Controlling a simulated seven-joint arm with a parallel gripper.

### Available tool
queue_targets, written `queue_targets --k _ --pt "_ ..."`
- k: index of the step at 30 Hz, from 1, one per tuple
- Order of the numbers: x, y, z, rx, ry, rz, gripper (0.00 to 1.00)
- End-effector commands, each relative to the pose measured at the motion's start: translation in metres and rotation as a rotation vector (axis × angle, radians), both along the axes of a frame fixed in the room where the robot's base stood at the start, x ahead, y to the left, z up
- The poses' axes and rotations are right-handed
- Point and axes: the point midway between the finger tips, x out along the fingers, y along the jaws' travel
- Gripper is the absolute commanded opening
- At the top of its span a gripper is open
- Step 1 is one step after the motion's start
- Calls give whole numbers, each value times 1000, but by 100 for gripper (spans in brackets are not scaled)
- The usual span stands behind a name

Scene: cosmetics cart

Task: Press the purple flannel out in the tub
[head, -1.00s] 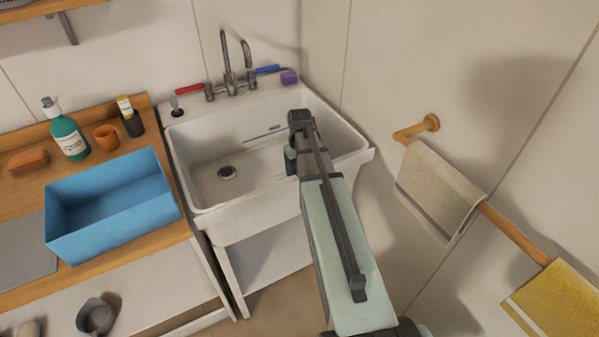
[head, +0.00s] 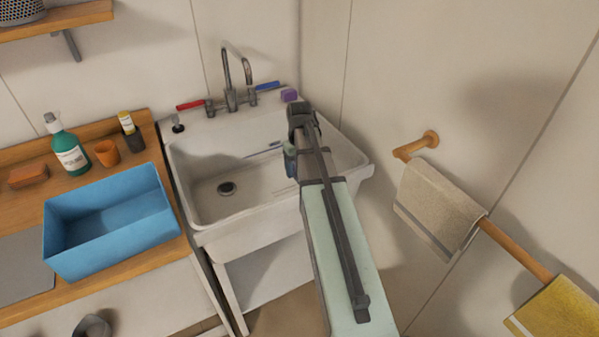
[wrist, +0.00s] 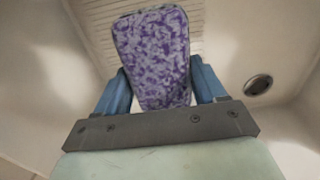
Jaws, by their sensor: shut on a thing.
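The purple flannel (wrist: 152,57), a mottled purple and pale rounded block in the wrist view, is between the two blue fingers of my gripper (wrist: 160,88). My gripper is shut on it. In the head view my gripper (head: 291,160) is over the right part of the white tub (head: 215,233), with the flannel hidden behind my arm. In the wrist view, the tub's ridged face lies behind the flannel, and the drain (wrist: 258,85) is to the right. I cannot tell whether the flannel touches the tub.
A tap (head: 230,80) and a small purple block (head: 289,95) are at the tub's back edge. A blue bin (head: 110,225), a green bottle (head: 68,148) and an orange cup (head: 107,153) stand on the left counter. A towel rail (head: 515,250) is at right.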

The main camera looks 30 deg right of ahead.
Motion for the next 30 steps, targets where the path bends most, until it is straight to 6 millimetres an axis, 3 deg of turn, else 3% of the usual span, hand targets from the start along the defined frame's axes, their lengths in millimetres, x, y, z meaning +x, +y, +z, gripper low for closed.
queue_targets --k 15,30 --pt "0 0 40 0 -1 0 46" --pt "0 0 43 0 0 0 46"
